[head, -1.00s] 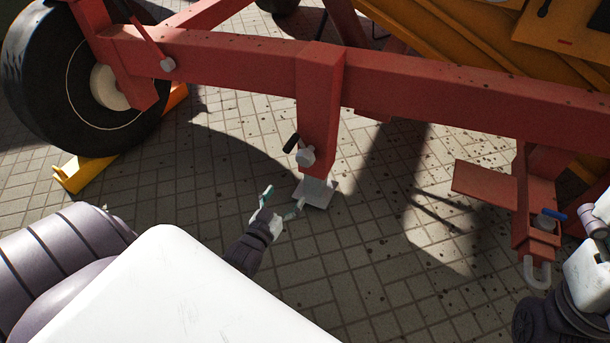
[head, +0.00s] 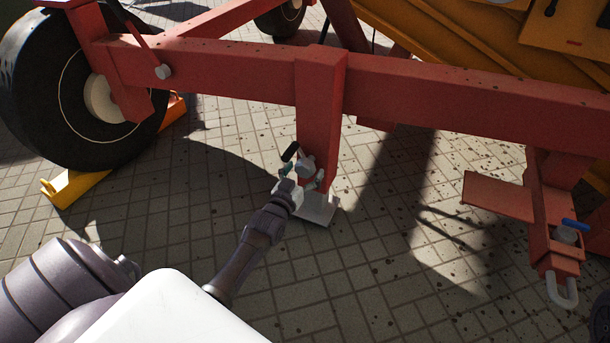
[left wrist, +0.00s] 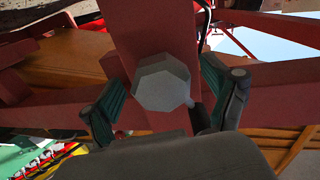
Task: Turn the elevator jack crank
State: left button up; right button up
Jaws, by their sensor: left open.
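The elevator jack (head: 319,120) is a red square post under a red beam, with a pale foot plate (head: 318,209) on the paving. Its crank has a grey hub (head: 305,166) and a black handle (head: 290,151) tilted up to the left. My left gripper (head: 302,180) is at the hub with its fingers open. In the left wrist view, the many-sided grey hub (left wrist: 162,83) sits between the two teal-padded fingers of the left gripper (left wrist: 160,104), with visible room on both sides. Contact with the crank cannot be told. My right gripper is not in view.
The red beam (head: 430,90) crosses above the jack. A black wheel (head: 85,90) stands at left by a yellow chock (head: 75,186). At right are a red bracket with a blue lever (head: 575,225) and a grey hook (head: 562,290). The paving in front is clear.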

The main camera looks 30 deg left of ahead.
pick_arm(q)
jog(key=shift+w, duration=0.3)
grip_shut()
dwell(0.4)
